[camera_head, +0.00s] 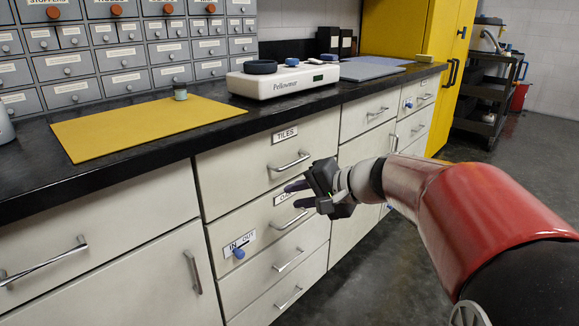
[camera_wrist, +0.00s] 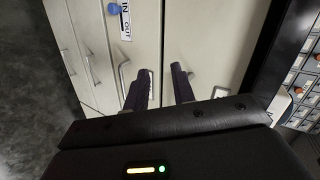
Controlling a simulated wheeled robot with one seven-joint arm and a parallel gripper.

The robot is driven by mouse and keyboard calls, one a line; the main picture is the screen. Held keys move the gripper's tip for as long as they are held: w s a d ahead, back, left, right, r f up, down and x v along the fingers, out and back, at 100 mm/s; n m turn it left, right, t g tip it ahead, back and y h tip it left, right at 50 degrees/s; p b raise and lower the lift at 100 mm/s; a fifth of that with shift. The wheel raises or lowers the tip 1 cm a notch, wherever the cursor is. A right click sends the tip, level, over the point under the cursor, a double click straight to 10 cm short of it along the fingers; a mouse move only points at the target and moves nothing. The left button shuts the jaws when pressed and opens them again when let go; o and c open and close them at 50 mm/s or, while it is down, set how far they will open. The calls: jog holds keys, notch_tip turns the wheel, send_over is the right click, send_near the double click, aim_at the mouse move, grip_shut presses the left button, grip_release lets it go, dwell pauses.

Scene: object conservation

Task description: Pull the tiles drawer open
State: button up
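The tiles drawer (camera_head: 245,165) is the top drawer of its column, marked TILES, with its front flush with the cabinet. Its metal bar handle (camera_head: 290,162) shows in the head view. My gripper (camera_head: 291,196) is in front of the drawers, a little below that handle, with its fingers pointing at the fronts. The fingers are apart and nothing shows between them in the wrist view (camera_wrist: 160,84). The second drawer's handle (camera_wrist: 122,82) shows beside one finger there. In the wrist view my fingers and wrist partly hide the tiles drawer, and I cannot make out its handle clearly.
The second drawer's label (camera_head: 286,197) is partly covered by my gripper. A blue knob (camera_head: 239,253) with an IN/OUT plate sits on the fronts below. The black worktop (camera_head: 150,148) overhangs above, carrying a yellow mat (camera_head: 150,122) and a white scale (camera_head: 283,82). The floor ahead is clear.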

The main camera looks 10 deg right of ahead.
aim_at(299, 161)
jog(key=w+d+r+m+t, duration=0.1)
jog(key=w+d+m+t, duration=0.3)
jog(key=w+d, duration=0.4)
jog(key=shift+y, duration=0.3)
jog(key=x, duration=0.6)
jog(key=r+x, duration=0.1)
jog(key=x, duration=0.2)
grip_shut()
